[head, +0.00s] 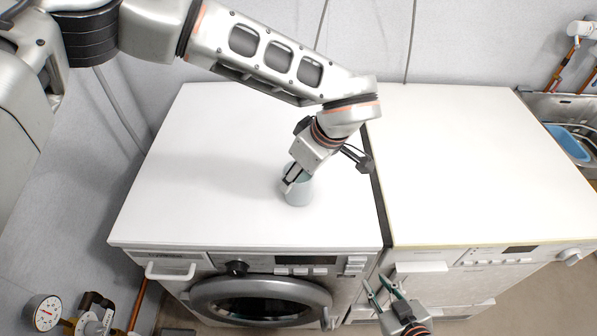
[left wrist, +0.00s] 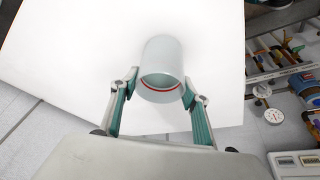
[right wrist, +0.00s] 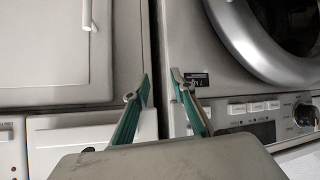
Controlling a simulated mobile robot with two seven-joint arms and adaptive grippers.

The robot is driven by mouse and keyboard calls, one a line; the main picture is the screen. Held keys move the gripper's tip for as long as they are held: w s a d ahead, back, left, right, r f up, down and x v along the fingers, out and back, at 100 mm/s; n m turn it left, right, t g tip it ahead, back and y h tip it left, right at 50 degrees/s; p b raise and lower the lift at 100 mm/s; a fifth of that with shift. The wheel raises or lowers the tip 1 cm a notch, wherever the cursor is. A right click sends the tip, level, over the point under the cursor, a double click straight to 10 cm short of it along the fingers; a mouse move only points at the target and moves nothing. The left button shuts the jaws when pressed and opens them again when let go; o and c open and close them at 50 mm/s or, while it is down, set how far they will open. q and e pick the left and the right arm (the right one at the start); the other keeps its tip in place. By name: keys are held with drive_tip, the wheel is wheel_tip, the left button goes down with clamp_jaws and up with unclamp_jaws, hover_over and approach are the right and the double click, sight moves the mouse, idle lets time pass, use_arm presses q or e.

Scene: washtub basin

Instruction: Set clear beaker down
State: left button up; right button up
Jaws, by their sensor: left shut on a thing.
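The clear beaker (head: 299,192) is a pale, greyish translucent cup over the white top of the left washing machine (head: 215,200), near its right side. I cannot tell whether its base touches the top. My left gripper (head: 290,181) reaches down to it and is shut on it. In the left wrist view the beaker (left wrist: 162,62) sits between the fingertips of the left gripper (left wrist: 161,90), with a red line by its rim. My right gripper (head: 383,285) is open and empty in front of the machines; in the right wrist view its fingertips (right wrist: 160,88) stand apart.
A second white-topped machine (head: 470,160) stands to the right, behind a narrow dark gap. A sink with a blue basin (head: 568,145) is at the far right. A gauge (head: 46,312) and pipes are at the lower left. Both white tops are otherwise clear.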

drive_tip(key=shift+f, duration=0.1)
use_arm(q)
drive_tip(key=o, duration=0.9)
drive_tip(key=shift+f, duration=0.2)
drive_tip(key=o, duration=0.5)
drive_tip(key=shift+r, duration=0.1)
use_arm(e)
drive_tip(key=shift+f, duration=0.15)
drive_tip(key=shift+s, duration=0.1)
use_arm(q)
drive_tip(key=p+v, duration=0.3)
drive_tip(key=v, duration=0.4)
drive_tip(key=shift+s+d+r, duration=0.1)
drive_tip(key=shift+d+r, duration=0.05)
drive_tip(key=shift+r, duration=0.2)
use_arm(e)
drive_tip(key=shift+s+d+r+g+h, duration=0.15)
drive_tip(key=shift+s+d+h, duration=0.15)
drive_tip(key=shift+d, duration=0.35)
drive_tip(key=shift+s+d+r+g+h, duration=0.1)
drive_tip(key=shift+s+d+g+h, duration=0.1)
drive_tip(key=shift+s+d, duration=0.3)
drive_tip(key=shift+w+a+r, duration=0.15)
drive_tip(key=shift+w+a, duration=0.05)
drive_tip(key=shift+a, duration=0.05)
